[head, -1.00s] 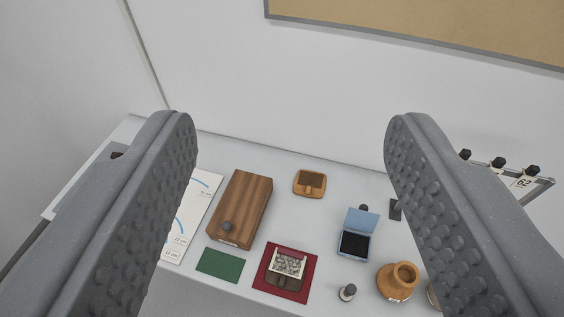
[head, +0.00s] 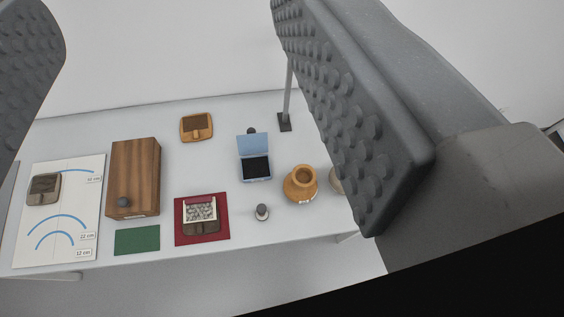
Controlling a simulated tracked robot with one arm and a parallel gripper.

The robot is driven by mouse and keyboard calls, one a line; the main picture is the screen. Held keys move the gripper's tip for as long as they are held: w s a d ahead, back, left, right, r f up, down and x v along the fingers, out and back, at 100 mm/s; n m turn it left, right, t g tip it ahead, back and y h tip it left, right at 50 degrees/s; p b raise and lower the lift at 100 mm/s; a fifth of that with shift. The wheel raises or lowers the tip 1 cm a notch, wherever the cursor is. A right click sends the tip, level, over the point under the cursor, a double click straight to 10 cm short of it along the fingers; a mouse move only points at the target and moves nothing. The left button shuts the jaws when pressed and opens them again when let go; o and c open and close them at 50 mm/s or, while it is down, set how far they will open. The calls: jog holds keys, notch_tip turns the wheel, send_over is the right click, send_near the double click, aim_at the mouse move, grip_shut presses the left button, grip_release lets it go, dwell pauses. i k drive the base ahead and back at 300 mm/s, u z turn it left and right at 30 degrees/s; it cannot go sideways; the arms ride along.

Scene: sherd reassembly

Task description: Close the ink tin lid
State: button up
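The ink tin (head: 256,169) is a small blue box with a black pad inside, standing towards the right of the table. Its light blue lid (head: 252,145) stands up at the back edge, open. My gripper (head: 175,90) is open and empty, its two studded grey fingers wide apart at the left and right of the picture. The fingers are near the camera, and the tin lies beyond and below them, apart from both.
A brown pot (head: 300,187) and a small dark-topped stamp (head: 262,212) stand near the tin. A wooden box (head: 135,170), a red mat (head: 185,236), a green mat (head: 137,240), a wooden dish (head: 197,127) and a chart (head: 85,180) lie leftwards. A thin post (head: 287,95) rises behind.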

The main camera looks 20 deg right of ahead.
aim_at(253, 143)
jog(key=z, duration=0.1)
jog(key=k, duration=1.25)
jog(key=u, duration=0.6)
jog(key=i, duration=2.3)
jog(key=z, duration=0.65)
